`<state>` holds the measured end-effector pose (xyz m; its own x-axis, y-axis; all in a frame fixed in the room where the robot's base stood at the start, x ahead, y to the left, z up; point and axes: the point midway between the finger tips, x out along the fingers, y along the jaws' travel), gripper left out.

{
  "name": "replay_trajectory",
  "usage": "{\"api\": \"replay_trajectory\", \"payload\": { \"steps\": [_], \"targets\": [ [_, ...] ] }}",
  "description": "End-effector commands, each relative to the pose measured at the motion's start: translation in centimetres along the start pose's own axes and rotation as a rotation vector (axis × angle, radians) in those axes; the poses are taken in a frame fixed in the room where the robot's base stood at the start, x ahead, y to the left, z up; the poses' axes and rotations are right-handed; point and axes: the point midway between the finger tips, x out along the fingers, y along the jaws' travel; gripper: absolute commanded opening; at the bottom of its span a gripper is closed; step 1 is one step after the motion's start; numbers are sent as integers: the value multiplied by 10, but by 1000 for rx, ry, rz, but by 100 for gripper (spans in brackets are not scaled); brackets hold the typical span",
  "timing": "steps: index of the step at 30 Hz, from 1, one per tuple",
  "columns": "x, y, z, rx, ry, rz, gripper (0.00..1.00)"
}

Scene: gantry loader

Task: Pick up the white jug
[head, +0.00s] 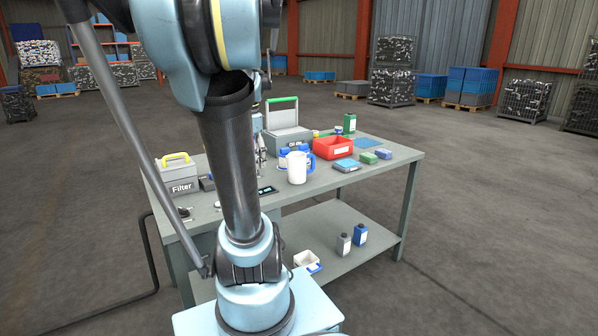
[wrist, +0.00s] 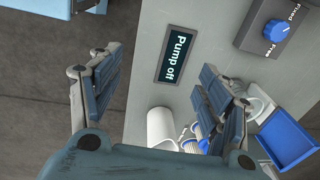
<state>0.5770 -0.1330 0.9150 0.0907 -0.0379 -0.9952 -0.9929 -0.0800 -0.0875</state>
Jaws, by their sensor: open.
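The white jug (head: 297,168) stands upright on the workbench, with blue beside it. In the wrist view, a white cylinder (wrist: 160,127) below the sign, partly cut off by my gripper's body, looks like the same jug. The jug is nearer the gripper's palm side in that picture, and not between the fingertips. In the head view my arm hides most of the gripper.
The bench (head: 385,172) also holds a red bin (head: 333,148), a grey Filter box (head: 180,176) and small blue and green boxes. The wrist view shows a blue-knobbed dial box (wrist: 276,30) and a blue tray (wrist: 290,140). Several bottles stand on the lower shelf.

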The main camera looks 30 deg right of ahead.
Motion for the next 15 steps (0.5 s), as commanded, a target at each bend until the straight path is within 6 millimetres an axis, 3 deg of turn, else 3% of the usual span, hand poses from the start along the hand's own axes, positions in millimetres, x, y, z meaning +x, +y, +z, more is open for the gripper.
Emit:
{"api": "replay_trajectory", "payload": {
  "steps": [6,15],
  "targets": [
    [-22,-38,-79,486,2,33,71],
    [-34,-64,-198,1140,16,76,71]
  ]
}}
